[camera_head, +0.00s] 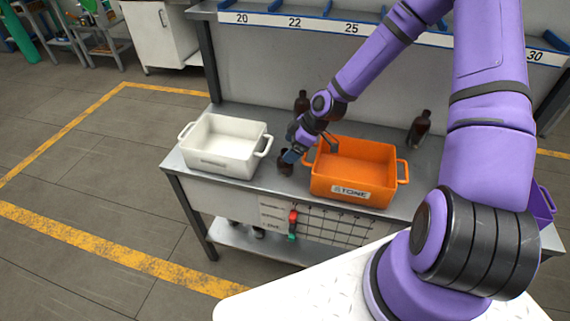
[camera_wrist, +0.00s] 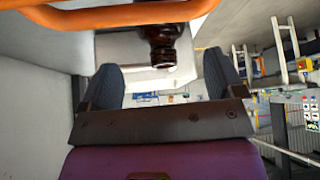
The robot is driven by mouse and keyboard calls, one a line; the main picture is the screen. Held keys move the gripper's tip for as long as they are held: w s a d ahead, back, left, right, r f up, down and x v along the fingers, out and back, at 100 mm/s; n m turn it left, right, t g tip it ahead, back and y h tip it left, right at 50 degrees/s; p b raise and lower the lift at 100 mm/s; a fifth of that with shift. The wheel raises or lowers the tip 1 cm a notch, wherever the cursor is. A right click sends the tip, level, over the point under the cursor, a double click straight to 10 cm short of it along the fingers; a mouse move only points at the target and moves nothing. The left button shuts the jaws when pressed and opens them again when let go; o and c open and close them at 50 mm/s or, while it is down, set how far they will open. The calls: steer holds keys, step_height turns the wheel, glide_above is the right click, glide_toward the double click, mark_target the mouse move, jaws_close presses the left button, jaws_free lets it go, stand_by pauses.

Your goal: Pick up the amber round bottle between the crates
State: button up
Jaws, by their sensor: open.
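The amber bottle (camera_head: 285,165) stands on the grey bench between the white crate (camera_head: 238,149) and the orange crate (camera_head: 345,190). My gripper (camera_head: 291,156) is at its upper part and hides some of it in the head view. In the wrist view my open gripper (camera_wrist: 162,80) shows two dark fingers, spread left and right. A dark amber bottle (camera_wrist: 162,38) shows its neck and mouth between the finger lines, apart from both fingers. The orange crate's rim (camera_wrist: 120,16) crosses the top of that view.
Another amber bottle (camera_head: 301,102) stands behind my gripper, and one (camera_head: 420,128) stands right of the orange crate. A purple container (camera_head: 543,206) is at the far right. A shelf with numbered labels (camera_head: 330,27) runs along the back. Bare bench (camera_head: 237,112) shows behind the white crate.

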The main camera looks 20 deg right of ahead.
steer(key=shift+x, duration=2.65)
steer(key=shift+s, duration=0.15)
steer(key=c, duration=1.1)
